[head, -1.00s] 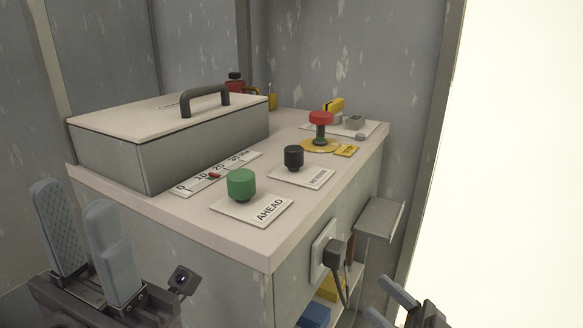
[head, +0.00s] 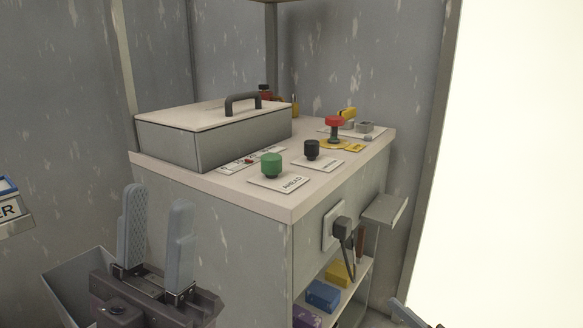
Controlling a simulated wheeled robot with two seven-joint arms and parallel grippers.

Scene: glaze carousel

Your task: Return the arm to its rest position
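My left gripper (head: 157,248) stands at the lower left with its two grey fingers pointing up and a gap between them. It is open and empty, in front of the cabinet's left side and apart from it. Only a fingertip of my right gripper (head: 408,314) shows at the bottom right edge, so its opening is hidden. The cabinet top (head: 222,184) carries a green AHEAD button (head: 271,166), a black button (head: 311,149) and a red mushroom button (head: 335,122) on a yellow base. No gripper touches them.
A lidded grey box (head: 240,144) with a dark handle sits on the cabinet. A plug with a cord (head: 345,232) sticks out of the front socket. A small side shelf (head: 385,209) juts out at right. Blue (head: 323,296) and yellow (head: 341,273) blocks lie on shelves below. A grey bin (head: 72,285) stands at lower left.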

